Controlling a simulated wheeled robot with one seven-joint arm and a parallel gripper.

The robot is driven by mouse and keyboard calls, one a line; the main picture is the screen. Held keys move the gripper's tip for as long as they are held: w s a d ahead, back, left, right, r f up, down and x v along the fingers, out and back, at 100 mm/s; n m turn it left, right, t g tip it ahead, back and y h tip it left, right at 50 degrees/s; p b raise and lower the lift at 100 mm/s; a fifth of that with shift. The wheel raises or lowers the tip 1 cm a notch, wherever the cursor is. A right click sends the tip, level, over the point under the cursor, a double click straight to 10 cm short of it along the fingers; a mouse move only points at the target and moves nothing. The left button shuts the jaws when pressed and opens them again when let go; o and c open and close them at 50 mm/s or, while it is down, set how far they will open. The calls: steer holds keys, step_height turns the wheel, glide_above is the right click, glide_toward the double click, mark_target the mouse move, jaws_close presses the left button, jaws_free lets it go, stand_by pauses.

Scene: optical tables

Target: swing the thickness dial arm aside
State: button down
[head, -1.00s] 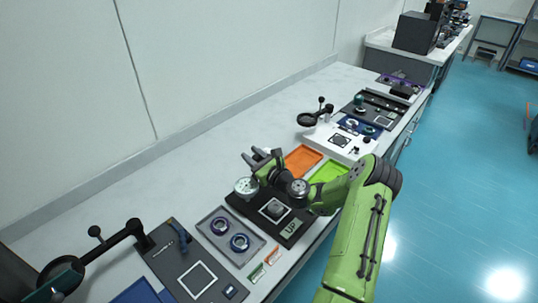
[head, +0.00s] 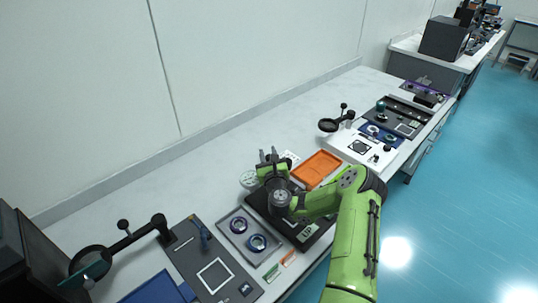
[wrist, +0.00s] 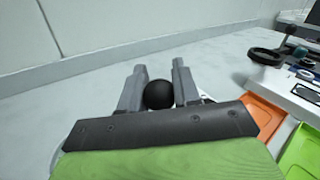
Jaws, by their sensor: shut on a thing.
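The pale round thickness dial (head: 249,179) shows in the head view just left of my gripper, at the back left edge of a black base plate (head: 322,243) marked "UP". My gripper (head: 268,155) is over the rear of this plate. In the wrist view, my gripper (wrist: 157,88) is shut on a black ball knob (wrist: 158,95), held between its two grey fingers. The dial's arm and the middle of the plate are mostly hidden behind my gripper and wrist.
An orange tray (head: 317,168) lies right of the plate; a green tray is partly seen in the wrist view (wrist: 302,155). A grey tray with two ringed parts (head: 231,212) lies left. A magnifier (head: 330,125) stands farther right. The bench behind is clear.

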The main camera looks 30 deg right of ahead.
steer(key=c, duration=0.8)
jaws_free()
steer(key=shift+w, duration=0.1)
steer(key=shift+a, duration=0.1)
steer(key=shift+s+a+f+b, duration=0.15)
steer(key=shift+s+b, duration=0.25)
steer(key=shift+b, duration=0.25)
steer(key=b+v, duration=1.1)
steer(key=b, duration=0.3)
steer(key=shift+s+b, duration=0.1)
steer(key=shift+b, duration=0.2)
steer(key=shift+r, duration=0.3)
